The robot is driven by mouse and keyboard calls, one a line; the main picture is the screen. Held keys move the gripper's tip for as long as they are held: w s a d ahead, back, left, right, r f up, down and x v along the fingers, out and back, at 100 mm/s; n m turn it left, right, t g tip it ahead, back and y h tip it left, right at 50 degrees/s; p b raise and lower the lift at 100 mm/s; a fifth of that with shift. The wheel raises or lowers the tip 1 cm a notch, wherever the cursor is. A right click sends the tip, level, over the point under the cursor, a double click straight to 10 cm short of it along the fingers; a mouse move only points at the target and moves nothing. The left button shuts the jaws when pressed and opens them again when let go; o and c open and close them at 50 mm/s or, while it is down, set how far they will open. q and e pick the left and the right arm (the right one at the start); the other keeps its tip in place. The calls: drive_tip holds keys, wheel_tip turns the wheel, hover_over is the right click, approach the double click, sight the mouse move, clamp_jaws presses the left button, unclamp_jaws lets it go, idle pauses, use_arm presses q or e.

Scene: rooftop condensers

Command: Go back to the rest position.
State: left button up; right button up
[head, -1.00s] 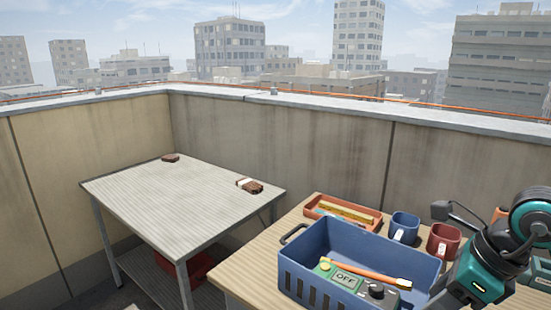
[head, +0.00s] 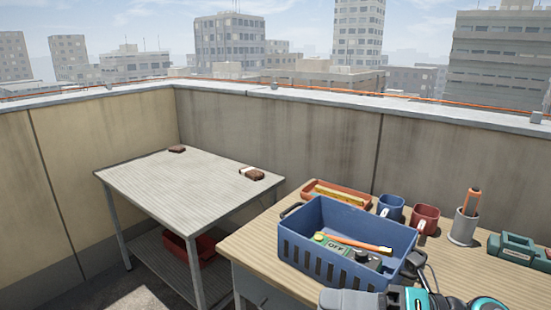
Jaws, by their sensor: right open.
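My right gripper (head: 413,266) shows low in the head view, just right of the blue crate (head: 303,252) and in front of the wooden table's items. It is open and I see nothing held in it. Part of my right arm runs along the bottom edge. My left gripper is not in view. In the crate lie a green box marked OFF (head: 338,247) and an orange-handled tool (head: 352,243).
The crate stands on a wooden table (head: 262,240). Behind it are an orange tray (head: 340,204), a blue mug (head: 391,207), a red mug (head: 425,219), a grey cup (head: 463,227) and a green case (head: 517,248). A grey table (head: 180,190) at left is mostly clear.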

drive_tip(key=w+d+f+m+t+h, duration=0.15)
drive_tip(key=f+m+t+h, duration=0.25)
drive_tip(key=m, duration=0.5)
drive_tip(key=w+d+f+m+t+h+p, duration=0.1)
drive_tip(key=d+f+m+t+h, duration=0.3)
drive_tip(key=m, duration=0.5)
drive_tip(key=w+d+f+m+t+h, duration=0.1)
drive_tip(key=d+f+m+t+h, duration=0.15)
drive_tip(key=m+t, duration=0.4)
drive_tip(key=s+f+m+g+h, duration=0.5)
drive_tip(key=s+f+m, duration=0.6)
drive_tip(key=f, duration=0.5)
drive_tip(key=d+g, duration=0.1)
drive_tip(key=g, duration=0.1)
drive_tip(key=shift+g+p, duration=0.35)
drive_tip(key=shift+p, duration=0.05)
